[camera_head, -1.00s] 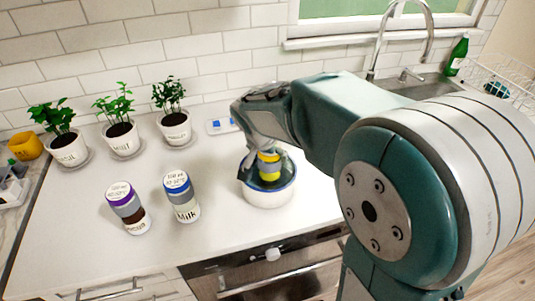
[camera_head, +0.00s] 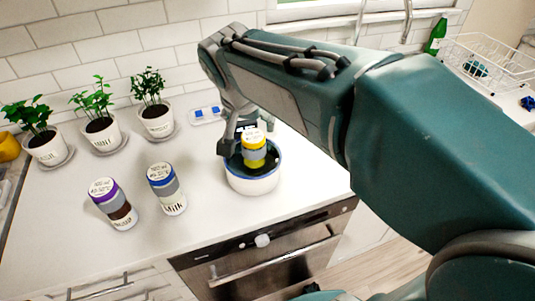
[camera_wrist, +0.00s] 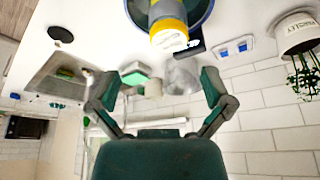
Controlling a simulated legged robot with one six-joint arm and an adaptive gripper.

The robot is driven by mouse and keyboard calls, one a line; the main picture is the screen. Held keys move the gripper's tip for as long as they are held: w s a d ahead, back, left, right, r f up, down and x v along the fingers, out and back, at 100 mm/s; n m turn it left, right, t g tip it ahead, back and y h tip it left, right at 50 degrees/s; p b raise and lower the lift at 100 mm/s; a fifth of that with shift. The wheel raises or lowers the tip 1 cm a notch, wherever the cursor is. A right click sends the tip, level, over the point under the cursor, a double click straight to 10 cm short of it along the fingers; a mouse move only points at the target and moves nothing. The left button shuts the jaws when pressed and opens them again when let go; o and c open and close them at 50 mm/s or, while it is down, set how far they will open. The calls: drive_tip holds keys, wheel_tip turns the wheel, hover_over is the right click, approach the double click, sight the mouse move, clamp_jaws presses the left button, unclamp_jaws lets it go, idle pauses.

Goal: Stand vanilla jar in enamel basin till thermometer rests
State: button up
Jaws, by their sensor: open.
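The yellow-banded jar (camera_head: 254,150), which I take as the vanilla jar, stands upright inside the white enamel basin (camera_head: 253,184) with a blue rim. Its label is too small to read. In the wrist view the jar (camera_wrist: 168,28) and the basin's dark blue wall (camera_wrist: 200,12) show at the top. My gripper (camera_head: 246,128) is open and empty, just behind the jar; its spread fingers (camera_wrist: 170,72) show nothing between them. A small dark device with a lit display (camera_wrist: 192,47) sits beside the basin in the wrist view; I cannot tell whether it is the thermometer.
A purple-banded jar (camera_head: 113,204) and a blue-lidded milk jar (camera_head: 167,189) stand left of the basin. Potted herbs (camera_head: 156,118) line the wall. A white item with blue squares (camera_head: 206,115) lies behind. The front counter is clear.

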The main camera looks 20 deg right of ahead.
drive_tip(key=s+d+f+n+t+y, duration=0.1)
drive_tip(key=s+f+n, duration=0.1)
drive_tip(key=s, duration=0.5)
drive_tip(key=s+f+n+y, duration=0.1)
drive_tip(key=s+n, duration=0.3)
drive_tip(key=s, duration=0.4)
drive_tip(key=shift+d+f+n+t, duration=0.3)
drive_tip(key=shift+d+f+t, duration=0.1)
drive_tip(key=shift+f, duration=0.2)
